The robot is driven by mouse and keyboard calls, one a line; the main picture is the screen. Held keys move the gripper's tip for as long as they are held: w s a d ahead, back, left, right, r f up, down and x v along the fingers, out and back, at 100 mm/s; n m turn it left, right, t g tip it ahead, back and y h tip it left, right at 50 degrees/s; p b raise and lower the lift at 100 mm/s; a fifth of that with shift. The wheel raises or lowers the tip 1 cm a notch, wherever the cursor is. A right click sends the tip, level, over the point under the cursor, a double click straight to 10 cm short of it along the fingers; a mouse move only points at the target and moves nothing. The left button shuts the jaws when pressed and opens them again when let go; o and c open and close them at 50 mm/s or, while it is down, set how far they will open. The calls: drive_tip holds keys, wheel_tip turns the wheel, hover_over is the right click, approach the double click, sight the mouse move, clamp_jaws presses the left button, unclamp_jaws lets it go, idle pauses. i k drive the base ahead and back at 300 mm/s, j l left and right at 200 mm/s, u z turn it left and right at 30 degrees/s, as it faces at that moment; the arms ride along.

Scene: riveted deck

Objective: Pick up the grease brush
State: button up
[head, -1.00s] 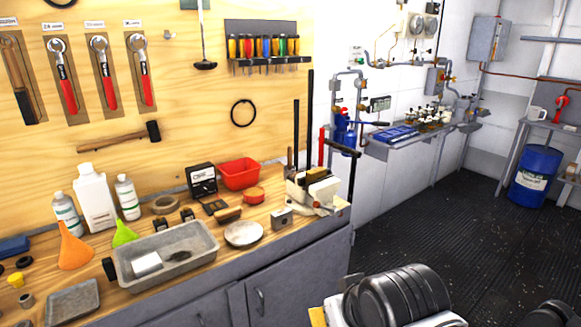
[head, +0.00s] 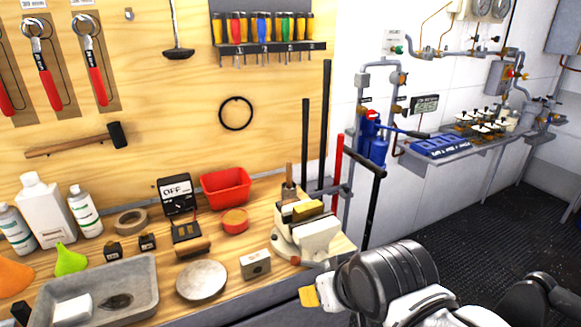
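A slim upright wooden handle (head: 289,173) rises from a dark base behind the vise at the right end of the workbench. It may be the grease brush, but its lower part is partly hidden and I cannot see bristles clearly. A brown block-like piece (head: 192,247) lies flat on the bench in front of the black meter and could also be a brush; it is too small to tell. Part of my own arm shows at the lower right, apart from both.
The vise (head: 306,232) stands at the bench's right corner, with tall dark bars behind it. A red bin (head: 226,186), a round dish (head: 202,280), a metal block (head: 256,264) and a grey tray (head: 145,306) crowd the bench. Dark floor (head: 455,215) is open at right.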

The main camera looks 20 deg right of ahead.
sight(289, 165)
drive_tip(key=i+l+u, duration=0.1)
drive_tip(key=l, duration=0.25)
drive_tip(key=i+l+u, duration=0.1)
drive_tip(key=i+l, duration=0.15)
drive_tip(key=l, duration=0.15)
drive_tip(key=i+l+u, duration=0.1)
drive_tip(key=l, duration=0.25)
drive_tip(key=i+l+u, duration=0.1)
drive_tip(key=l, duration=0.3)
drive_tip(key=i+l+u, duration=0.1)
drive_tip(key=l, duration=0.3)
drive_tip(key=i+l+u, duration=0.1)
drive_tip(key=l, duration=0.35)
drive_tip(key=i+l+u, duration=0.1)
drive_tip(key=l, duration=0.35)
drive_tip(key=i+l+u, duration=0.1)
drive_tip(key=i, duration=0.25)
drive_tip(key=i+l+u, duration=0.1)
drive_tip(key=i+l, duration=0.25)
